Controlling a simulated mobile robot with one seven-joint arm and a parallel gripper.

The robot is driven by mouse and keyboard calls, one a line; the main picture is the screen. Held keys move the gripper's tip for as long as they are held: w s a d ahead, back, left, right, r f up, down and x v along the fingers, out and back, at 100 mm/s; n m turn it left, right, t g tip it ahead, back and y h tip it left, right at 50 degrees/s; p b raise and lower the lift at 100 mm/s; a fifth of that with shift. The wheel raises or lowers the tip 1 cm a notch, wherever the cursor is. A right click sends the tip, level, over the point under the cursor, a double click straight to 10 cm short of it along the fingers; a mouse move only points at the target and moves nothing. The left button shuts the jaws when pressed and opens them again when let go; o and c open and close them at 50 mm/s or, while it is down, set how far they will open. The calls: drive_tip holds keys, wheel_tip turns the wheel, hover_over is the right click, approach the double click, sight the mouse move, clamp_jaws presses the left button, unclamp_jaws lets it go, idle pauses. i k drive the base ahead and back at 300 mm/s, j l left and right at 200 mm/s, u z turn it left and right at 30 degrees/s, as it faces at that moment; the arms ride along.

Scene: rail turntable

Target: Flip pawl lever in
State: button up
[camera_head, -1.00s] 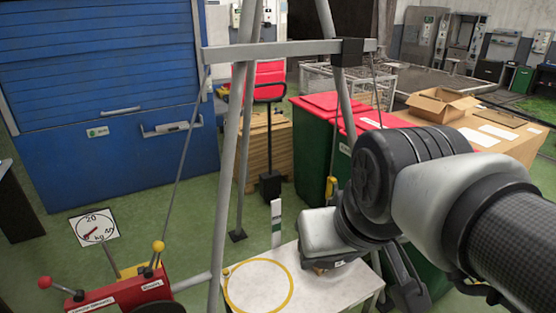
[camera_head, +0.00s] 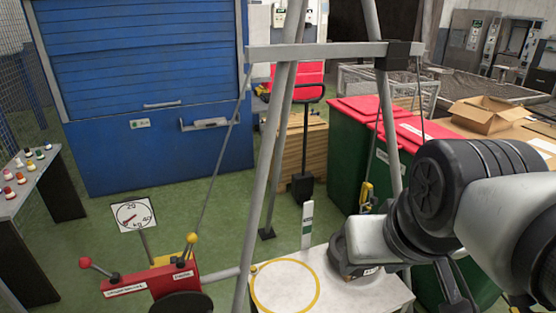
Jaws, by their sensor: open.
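A red winch-like box (camera_head: 150,285) with white labels stands at the lower left. A short lever with a yellow knob (camera_head: 192,239) rises from its right end; this looks like the pawl lever, but the label is too small to read. A crank arm with a red knob (camera_head: 86,262) sticks out at the box's left end. Part of a dark round drum shows at the box's lower front. My gripper (camera_head: 456,288) is only partly in view at the lower right, well away from the lever. Its fingertips are hidden or out of frame.
A grey tripod frame (camera_head: 268,150) stands between the box and my arm. A pale platform (camera_head: 375,292) with a yellow ring lies beneath it. A dial sign (camera_head: 133,215) stands behind the box. Green floor between is clear.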

sight(191, 238)
drive_tip(key=u, duration=1.8)
drive_tip(key=i+z, duration=0.15)
drive_tip(key=z, duration=0.2)
drive_tip(key=i+l+z, duration=0.1)
drive_tip(key=z, duration=0.3)
drive_tip(key=i+z, duration=0.15)
drive_tip(key=z, duration=0.2)
